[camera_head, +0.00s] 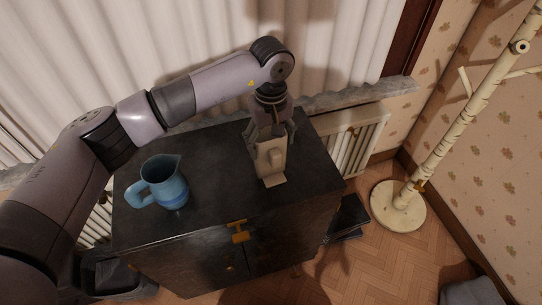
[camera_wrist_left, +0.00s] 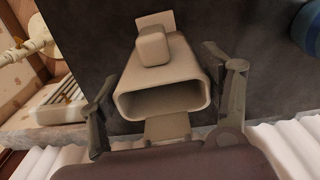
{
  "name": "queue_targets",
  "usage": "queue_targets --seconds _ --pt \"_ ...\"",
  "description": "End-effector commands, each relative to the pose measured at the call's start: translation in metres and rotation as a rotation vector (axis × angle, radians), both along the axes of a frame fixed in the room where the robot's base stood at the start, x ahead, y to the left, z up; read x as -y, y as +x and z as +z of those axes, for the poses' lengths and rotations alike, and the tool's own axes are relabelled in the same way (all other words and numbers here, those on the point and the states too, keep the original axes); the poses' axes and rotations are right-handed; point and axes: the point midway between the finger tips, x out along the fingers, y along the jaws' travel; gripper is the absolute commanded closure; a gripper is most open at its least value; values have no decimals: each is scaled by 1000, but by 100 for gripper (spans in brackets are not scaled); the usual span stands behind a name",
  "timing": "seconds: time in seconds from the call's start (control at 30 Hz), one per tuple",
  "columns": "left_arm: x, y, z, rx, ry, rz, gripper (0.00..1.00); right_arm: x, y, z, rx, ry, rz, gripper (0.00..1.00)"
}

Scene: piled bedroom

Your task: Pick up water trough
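The water trough (camera_head: 271,160) is a beige, box-like piece with an open, hollow end and a small block on its face. It stands on the dark cabinet top (camera_head: 215,150), towards its back right. In the left wrist view the trough (camera_wrist_left: 160,85) sits between the fingers, its hollow end facing my palm. My left gripper (camera_head: 272,135) reaches down from above with its fingers spread on either side of the trough. The left wrist view shows a narrow gap beside the left finger; contact at the right finger is unclear. My right gripper is not in view.
A blue pitcher (camera_head: 165,182) stands on the cabinet's left part, clear of the gripper. A curtain (camera_head: 190,40) and a stone sill (camera_head: 360,96) lie behind. A white coat stand (camera_head: 400,206) stands on the right. Dark items (camera_head: 348,218) lie on the floor beside the cabinet.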

Motion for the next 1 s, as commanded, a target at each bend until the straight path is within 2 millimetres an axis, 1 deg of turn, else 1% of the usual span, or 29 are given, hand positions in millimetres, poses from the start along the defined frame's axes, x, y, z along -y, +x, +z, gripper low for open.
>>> queue_targets --seconds 0.03,0.07,0.87,0.9,1.0 --pt "0 0 0 0 0 0 34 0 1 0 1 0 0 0" --pt "0 0 0 0 0 0 36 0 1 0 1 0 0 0" --pt "0 0 0 0 -1 0 89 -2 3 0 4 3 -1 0" --pt "1 1 2 2 -2 0 91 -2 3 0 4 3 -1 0" --pt "1 1 2 2 -2 0 91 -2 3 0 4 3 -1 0"
